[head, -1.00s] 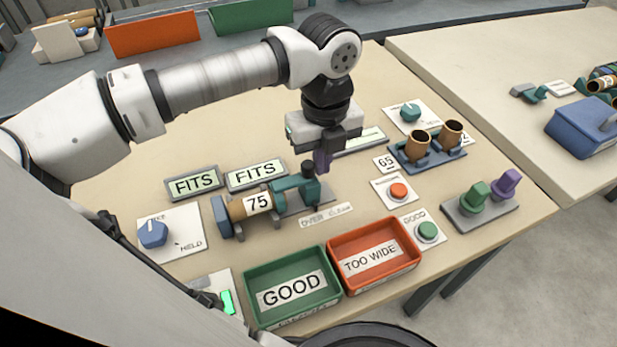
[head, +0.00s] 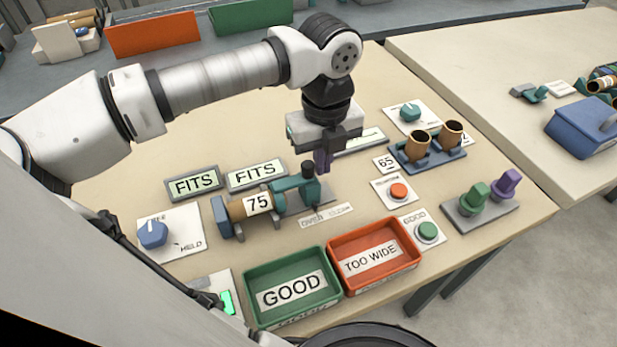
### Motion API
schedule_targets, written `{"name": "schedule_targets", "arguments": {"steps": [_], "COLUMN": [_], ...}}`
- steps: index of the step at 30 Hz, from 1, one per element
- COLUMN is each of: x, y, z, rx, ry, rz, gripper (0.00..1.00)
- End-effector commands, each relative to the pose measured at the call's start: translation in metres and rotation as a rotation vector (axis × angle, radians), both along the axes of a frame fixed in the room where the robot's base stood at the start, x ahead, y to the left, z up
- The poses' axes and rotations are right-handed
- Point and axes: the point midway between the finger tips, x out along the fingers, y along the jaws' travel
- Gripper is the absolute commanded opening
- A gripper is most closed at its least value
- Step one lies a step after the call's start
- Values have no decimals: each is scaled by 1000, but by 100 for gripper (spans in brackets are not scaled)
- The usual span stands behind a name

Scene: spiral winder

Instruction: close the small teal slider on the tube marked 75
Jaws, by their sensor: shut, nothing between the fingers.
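The brown tube marked 75 (head: 238,208) lies level in a grey holder on the table, with a blue-grey end piece at its left. I cannot tell whether the slider touches the tube's end. My gripper (head: 323,168) points down just right of the teal block, its purple fingertips shut and empty. I cannot tell whether the fingertips touch the block.
A green GOOD tray (head: 251,282) and an orange TOO WIDE tray (head: 411,249) stand in front. Two FITS displays (head: 193,184) are behind the tube. Table behind the displays is clear.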

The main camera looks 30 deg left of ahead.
Motion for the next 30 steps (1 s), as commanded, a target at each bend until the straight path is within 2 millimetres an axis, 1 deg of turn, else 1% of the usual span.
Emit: {"name": "schedule_targets", "arguments": {"steps": [11, 17, 20, 30], "x": [8, 9, 9, 9], "y": [-6, -7, -7, -7], "z": [-1, 2, 8, 35], "rx": [0, 1, 1, 1], "ry": [0, -1, -1, -1], "rz": [-1, 0, 0, 1], "gripper": [0, 0, 0, 0]}}
